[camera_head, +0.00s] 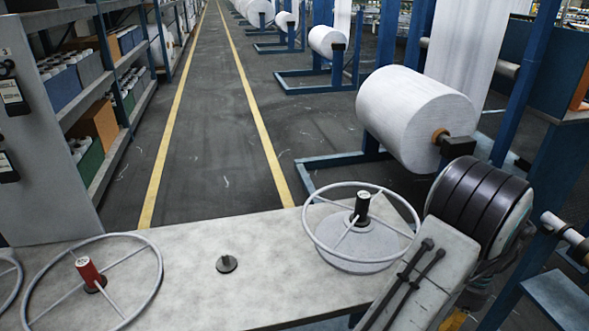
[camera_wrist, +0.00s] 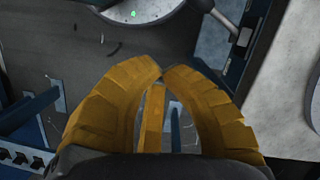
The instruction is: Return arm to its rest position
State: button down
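My gripper (camera_wrist: 161,68) shows in the wrist view as two yellow curved fingers. Their tips come together at the middle of the picture, and I see nothing held between them. A yellow strip shows in the gap behind the tips; I cannot tell what it is. In the head view my arm (camera_head: 425,285) stands at the lower right, with its grey link and dark ribbed joint beside the right end of the table. My gripper's fingers cannot be clearly made out in that view.
A large white fabric roll (camera_head: 415,115) on a blue frame stands behind my arm. Shelves (camera_head: 85,100) line the left; the aisle is clear.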

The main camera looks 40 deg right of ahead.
jog(key=w+a+r+n+h, duration=0.1)
jog(key=w+a+r+n, duration=0.2)
jog(key=w, duration=0.5)
jog(key=w+a+r+n+h, duration=0.1)
jog(key=w+a+r+n, duration=0.25)
jog(key=w, duration=0.45)
jog(key=w+a+r+n, duration=0.4)
jog(key=w+a, duration=0.4)
jog(key=a, duration=0.2)
jog(key=s+a+r+n+t, duration=0.15)
jog(key=a+n, duration=0.75)
jog(key=a, duration=0.9)
notch_tip(320, 180, up, 14)
jog(key=t+p, duration=0.1)
jog(key=p, duration=1.1)
jog(key=shift+d+r+h, duration=0.15)
jog(key=shift+d+h, duration=0.15)
